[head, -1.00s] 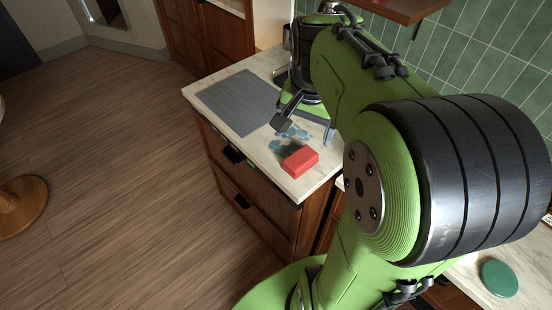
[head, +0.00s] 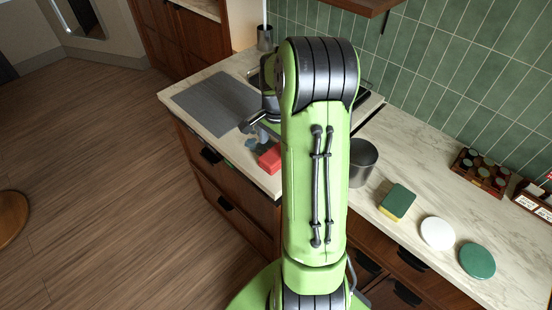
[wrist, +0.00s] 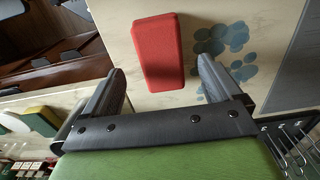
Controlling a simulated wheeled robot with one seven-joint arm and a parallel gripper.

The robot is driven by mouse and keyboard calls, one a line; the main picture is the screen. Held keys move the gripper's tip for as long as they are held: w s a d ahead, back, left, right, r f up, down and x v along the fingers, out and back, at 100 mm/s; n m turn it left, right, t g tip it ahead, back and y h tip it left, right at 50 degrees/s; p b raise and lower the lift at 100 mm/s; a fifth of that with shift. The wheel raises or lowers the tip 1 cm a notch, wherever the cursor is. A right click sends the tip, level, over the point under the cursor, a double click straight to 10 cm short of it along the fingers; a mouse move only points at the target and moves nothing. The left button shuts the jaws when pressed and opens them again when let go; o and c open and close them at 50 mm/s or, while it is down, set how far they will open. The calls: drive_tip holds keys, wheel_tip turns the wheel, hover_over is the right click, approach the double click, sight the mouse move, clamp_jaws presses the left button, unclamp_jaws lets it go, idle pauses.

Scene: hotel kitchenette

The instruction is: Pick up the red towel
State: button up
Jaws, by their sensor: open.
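The red towel (head: 270,158), a compact red block shape, lies on the counter near its front edge, left of my arm in the head view. In the wrist view the red towel (wrist: 158,52) lies just beyond and between the fingertips of my gripper (wrist: 160,70). The gripper is open and nothing is between its fingers. In the head view my arm hides much of the gripper; one finger (head: 250,125) shows above and left of the towel.
Right of my arm stand a metal pot (head: 362,165), a green-and-yellow sponge (head: 397,202), a white disc (head: 437,233) and a green disc (head: 477,261). Open floor lies left.

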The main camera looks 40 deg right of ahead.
sight(276, 153)
wheel_tip(276, 153, down, 4)
drive_tip(key=shift+w+f+b, duration=0.1)
drive_tip(key=shift+f+b, duration=0.05)
drive_tip(key=shift+b, duration=0.15)
drive_tip(key=c, duration=1)
wheel_tip(276, 153, up, 10)
drive_tip(key=shift+r+p, duration=0.1)
drive_tip(key=shift+p, duration=0.85)
drive_tip(key=shift+c, duration=0.2)
